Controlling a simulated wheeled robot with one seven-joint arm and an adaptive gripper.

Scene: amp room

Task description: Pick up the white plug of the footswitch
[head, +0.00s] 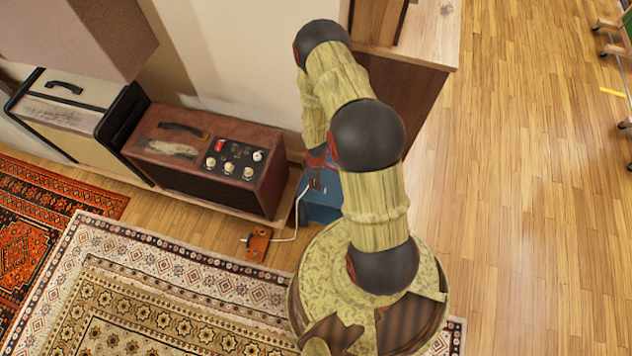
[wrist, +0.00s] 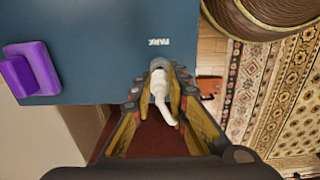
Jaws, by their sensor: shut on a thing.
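The white plug (wrist: 160,88) is between the fingertips of my gripper (wrist: 158,90) in the wrist view. My gripper is shut on it, right at the edge of a blue box top beside the word "PARK". I cannot tell whether the plug is still seated in the box. The orange-brown footswitch (head: 258,244) lies on the wood floor at the rug's edge in the head view. Its white cable (head: 298,215) rises from it toward the blue box (head: 322,207). The footswitch also shows in the wrist view (wrist: 209,86).
A purple block-like part (wrist: 30,70) stands on the blue top. A red-brown amp (head: 205,160) and a cream amp (head: 62,118) stand left along the wall. A wooden cabinet (head: 425,50) is behind my arm. The wood floor at right (head: 530,230) is clear.

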